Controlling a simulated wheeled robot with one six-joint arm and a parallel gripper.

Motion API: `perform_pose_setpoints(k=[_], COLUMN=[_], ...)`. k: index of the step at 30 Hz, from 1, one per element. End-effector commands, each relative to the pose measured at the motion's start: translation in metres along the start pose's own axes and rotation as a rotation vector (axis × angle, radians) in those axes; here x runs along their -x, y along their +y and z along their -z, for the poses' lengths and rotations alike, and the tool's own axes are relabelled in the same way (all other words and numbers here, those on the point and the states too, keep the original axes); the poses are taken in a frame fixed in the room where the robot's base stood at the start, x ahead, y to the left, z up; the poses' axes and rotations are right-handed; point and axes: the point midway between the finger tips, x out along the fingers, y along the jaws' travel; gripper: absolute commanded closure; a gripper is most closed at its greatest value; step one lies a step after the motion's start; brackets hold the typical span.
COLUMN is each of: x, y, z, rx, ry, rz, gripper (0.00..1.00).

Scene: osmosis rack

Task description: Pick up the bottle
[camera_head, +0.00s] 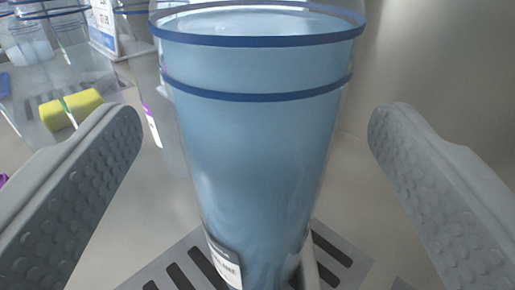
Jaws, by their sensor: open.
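A large clear bottle (255,140) filled with blue, with two dark blue rings near its top and a white label low down, stands in the middle of the view. Its lower end is at a slotted grey plate, and its very bottom is cut off by the picture edge. My gripper (255,135) is open, with one textured grey finger to the left of the bottle and one to the right. There is a visible gap between the bottle and each finger. The jaws hold nothing.
The slotted plate (183,262) lies under the bottle. A yellow sponge (71,110) and clear containers (48,60) are at the left. A white-labelled container (104,28) stands behind at upper left. A plain metal-like wall (440,70) fills the right.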

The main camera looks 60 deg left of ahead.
Motion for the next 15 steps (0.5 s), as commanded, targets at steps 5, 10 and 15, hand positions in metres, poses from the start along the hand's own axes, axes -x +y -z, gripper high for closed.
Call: perform_pose_setpoints(k=[5, 10, 15], x=[-0.015, -0.039, -0.051], y=[0.0, 0.0, 0.001], z=[-0.002, -0.003, -0.002], rx=[-0.001, -0.001, 0.0], ry=[0.0, 0.0, 0.0], rz=[0.003, 0.003, 0.001], gripper=[0.19, 0.19, 0.19])
